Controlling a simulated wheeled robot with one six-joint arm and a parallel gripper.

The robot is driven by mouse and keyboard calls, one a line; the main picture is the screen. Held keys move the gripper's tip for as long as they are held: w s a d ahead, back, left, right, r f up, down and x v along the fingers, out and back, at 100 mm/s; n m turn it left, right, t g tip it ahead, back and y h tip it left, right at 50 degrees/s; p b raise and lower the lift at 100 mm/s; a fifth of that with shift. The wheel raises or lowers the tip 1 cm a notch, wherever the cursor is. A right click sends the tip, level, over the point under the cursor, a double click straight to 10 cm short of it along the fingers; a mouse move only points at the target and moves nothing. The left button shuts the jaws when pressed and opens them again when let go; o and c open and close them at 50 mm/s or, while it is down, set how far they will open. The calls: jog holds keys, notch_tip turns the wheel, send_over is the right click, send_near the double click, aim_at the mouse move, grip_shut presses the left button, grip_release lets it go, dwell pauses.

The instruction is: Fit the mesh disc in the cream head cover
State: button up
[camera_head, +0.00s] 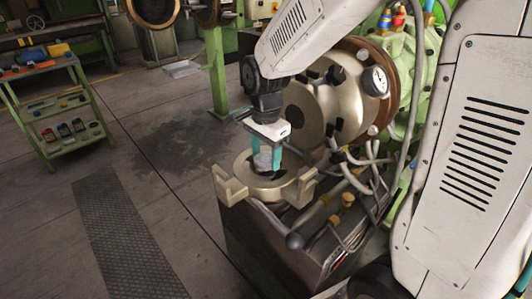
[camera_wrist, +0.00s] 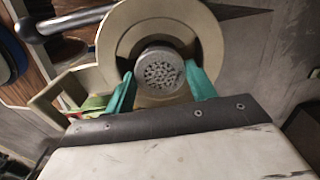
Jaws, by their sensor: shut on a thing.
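The mesh disc (camera_wrist: 160,68) is grey with a perforated round face. In the wrist view it sits between the two teal fingertips of my gripper (camera_head: 266,168), which is shut on it; in the head view its grey side (camera_head: 265,158) shows between the fingers. The cream head cover (camera_head: 305,190) is a ring-shaped part with square lugs at its sides, its opening facing up. The disc and fingertips are over the opening, and the cover's rim (camera_wrist: 117,30) surrounds the disc in the wrist view. I cannot tell whether the disc touches the cover.
Hoses and pipes (camera_head: 350,185) crowd right of the cover. A green tool cart (camera_head: 62,105) stands far left. The floor left of the cover is open.

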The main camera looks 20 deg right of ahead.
jog(key=shift+f, duration=0.2)
jog(key=shift+f, duration=0.3)
jog(key=shift+f, duration=0.45)
dwell(0.9)
jog(key=o, duration=1.2)
jog(key=shift+c, duration=0.2)
jog(key=shift+r, duration=0.1)
jog(key=shift+r, duration=3.9)
